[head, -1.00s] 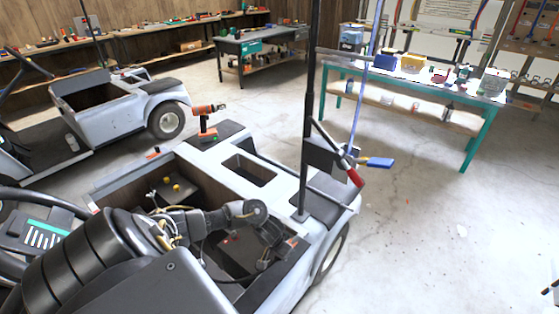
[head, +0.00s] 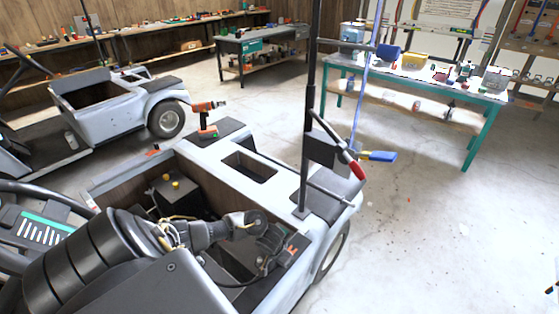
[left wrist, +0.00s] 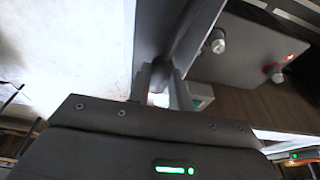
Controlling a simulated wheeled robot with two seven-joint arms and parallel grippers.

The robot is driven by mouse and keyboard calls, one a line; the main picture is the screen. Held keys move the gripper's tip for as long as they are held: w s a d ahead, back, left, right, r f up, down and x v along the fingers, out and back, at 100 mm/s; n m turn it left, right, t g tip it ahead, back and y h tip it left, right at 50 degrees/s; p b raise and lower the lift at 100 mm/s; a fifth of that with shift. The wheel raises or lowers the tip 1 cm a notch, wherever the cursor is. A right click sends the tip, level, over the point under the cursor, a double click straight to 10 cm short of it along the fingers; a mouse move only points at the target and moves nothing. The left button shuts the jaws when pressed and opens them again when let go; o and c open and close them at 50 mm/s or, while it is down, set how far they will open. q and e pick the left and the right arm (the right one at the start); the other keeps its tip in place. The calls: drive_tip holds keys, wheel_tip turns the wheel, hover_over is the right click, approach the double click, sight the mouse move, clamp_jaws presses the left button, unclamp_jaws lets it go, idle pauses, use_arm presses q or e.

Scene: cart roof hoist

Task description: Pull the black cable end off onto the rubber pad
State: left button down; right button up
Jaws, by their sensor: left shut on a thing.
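My left gripper (head: 276,242) reaches into the open bay of the near cart (head: 150,160), by its right wall. In the left wrist view its fingers (left wrist: 160,92) are close together on a dark piece that I take for the black cable end; its outline is unclear. A thin black cable (head: 262,268) curves down beside the gripper in the head view. A dark box with two yellow caps (head: 166,192) stands in the bay, left of the gripper. I cannot tell which dark surface is the rubber pad. My right gripper is not seen.
An orange drill (head: 207,115) stands on a dark top (head: 222,131) of the cart. A black post (head: 308,120) with a red-tipped lever (head: 355,172) rises beside the bay.

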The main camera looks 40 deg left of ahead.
use_arm(q)
drive_tip(key=shift+f, duration=0.15)
drive_tip(key=c, duration=1.2)
unclamp_jaws()
drive_tip(key=p+v, duration=0.4)
drive_tip(key=v, duration=0.6)
drive_tip(key=shift+r, duration=0.4)
drive_tip(key=shift+f, duration=0.1)
drive_tip(key=b+x, duration=0.4)
drive_tip(key=x, duration=0.6)
drive_tip(key=shift+f, duration=0.35)
drive_tip(key=shift+r, duration=0.5)
